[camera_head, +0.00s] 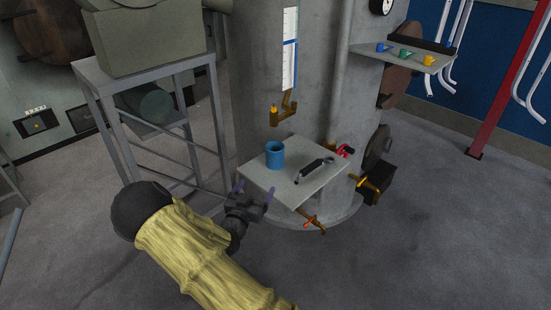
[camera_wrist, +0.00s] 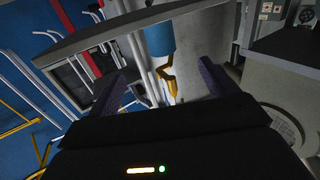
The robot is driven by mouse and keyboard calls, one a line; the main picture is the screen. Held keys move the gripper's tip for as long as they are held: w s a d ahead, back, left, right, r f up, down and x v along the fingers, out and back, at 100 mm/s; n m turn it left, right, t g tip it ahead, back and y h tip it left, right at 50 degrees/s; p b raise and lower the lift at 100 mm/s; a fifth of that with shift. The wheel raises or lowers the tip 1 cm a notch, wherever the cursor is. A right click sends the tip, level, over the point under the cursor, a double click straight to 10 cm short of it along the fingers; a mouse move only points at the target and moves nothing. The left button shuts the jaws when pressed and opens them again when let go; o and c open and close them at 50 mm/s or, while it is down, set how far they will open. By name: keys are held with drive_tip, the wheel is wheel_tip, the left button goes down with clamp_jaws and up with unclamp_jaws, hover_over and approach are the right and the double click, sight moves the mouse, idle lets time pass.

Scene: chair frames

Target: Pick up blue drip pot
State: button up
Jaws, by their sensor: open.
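A blue cylinder shape, apparently the same pot, shows at the top middle of the wrist view (camera_wrist: 158,38). A much smaller blue vessel (camera_head: 381,47) stands on the high shelf; I cannot tell which one is the drip pot. My gripper (camera_head: 253,191) is open and empty, just off the table's near left edge, apart from the cylindrical pot. Its two purple fingers also show spread in the wrist view (camera_wrist: 163,85).
The small table (camera_head: 255,180) also bears a dark tool (camera_head: 314,170) right of the pot. Clamps stick out at its edges. A grey column stands behind, with an orange tap (camera_head: 284,108). A grey metal frame (camera_head: 125,150) stands left. Green (camera_head: 405,54) and yellow (camera_head: 430,60) vessels share the high shelf.

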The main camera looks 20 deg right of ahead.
sight(272, 161)
drive_tip(key=x, duration=1.2)
drive_tip(key=shift+w+f+p, duration=0.1)
drive_tip(key=shift+w+p, duration=0.05)
drive_tip(key=shift+p, duration=0.2)
drive_tip(key=shift+w+d, duration=0.2)
drive_tip(key=shift+d, duration=0.15)
drive_tip(key=x, duration=0.4)
drive_tip(key=shift+w+d+f, duration=0.15)
drive_tip(key=shift+c, duration=0.5)
drive_tip(key=c, duration=1.1)
